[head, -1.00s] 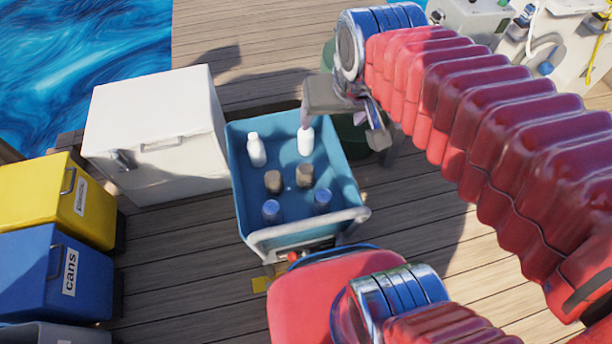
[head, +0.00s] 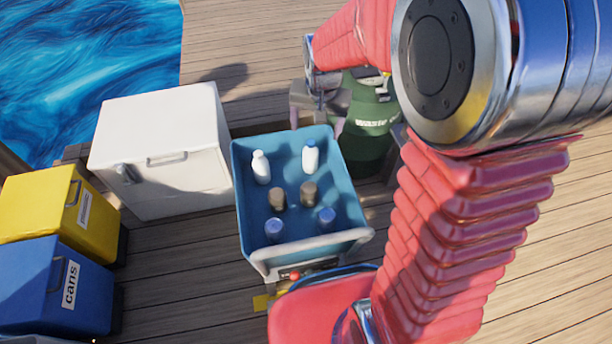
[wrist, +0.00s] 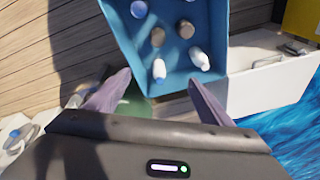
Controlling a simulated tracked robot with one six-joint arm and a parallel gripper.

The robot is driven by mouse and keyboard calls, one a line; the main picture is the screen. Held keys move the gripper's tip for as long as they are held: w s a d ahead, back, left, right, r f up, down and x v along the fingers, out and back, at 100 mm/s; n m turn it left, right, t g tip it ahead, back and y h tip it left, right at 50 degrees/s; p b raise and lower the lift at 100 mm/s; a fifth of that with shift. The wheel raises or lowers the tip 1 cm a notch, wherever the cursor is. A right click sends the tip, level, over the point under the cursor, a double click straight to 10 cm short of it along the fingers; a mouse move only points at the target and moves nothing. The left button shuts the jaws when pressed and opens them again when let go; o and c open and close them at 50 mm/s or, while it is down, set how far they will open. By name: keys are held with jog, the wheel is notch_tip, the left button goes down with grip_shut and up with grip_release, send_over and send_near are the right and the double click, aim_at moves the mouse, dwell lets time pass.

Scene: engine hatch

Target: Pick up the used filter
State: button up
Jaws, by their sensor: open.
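A blue crate (head: 252,218) holds two white bottles (head: 261,167) at the back, two dark brown-grey cylinders (head: 278,197) in the middle and two blue-topped cylinders (head: 275,231) at the front. The crate also shows in the wrist view (wrist: 222,35). I cannot tell whether any of the cylinders is the used filter; no label on them can be read. My gripper (wrist: 160,82) is open and empty, its two fingers apart near the crate's bottle end. In the head view my gripper is near the crate's back right corner, partly hidden.
A green waste drum (head: 368,135) stands behind the crate on the right. A white box (head: 160,160) is left of the crate. Yellow (head: 45,205) and blue (head: 45,280) bins stand at the far left. Water (head: 80,60) lies beyond the deck edge.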

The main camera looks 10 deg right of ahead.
jog(key=w+f+m+g, duration=0.15)
jog(key=w+f, duration=0.35)
jog(key=f, duration=0.8)
jog(key=m, duration=0.3)
send_over(309, 186)
jog(key=shift+n+g, duration=0.25)
jog(key=shift+g, duration=0.2)
notch_tip(309, 186, down, 15)
jog(key=shift+r, duration=0.1)
jog(key=shift+f, duration=0.35)
jog(key=shift+f, duration=4.3)
jog(key=shift+f, duration=0.1)
jog(key=f, duration=0.3)
jog(key=shift+s+f, duration=0.2)
jog(key=shift+s, duration=0.1)
jog(key=shift+f, duration=0.75)
jog(key=shift+c, duration=0.7)
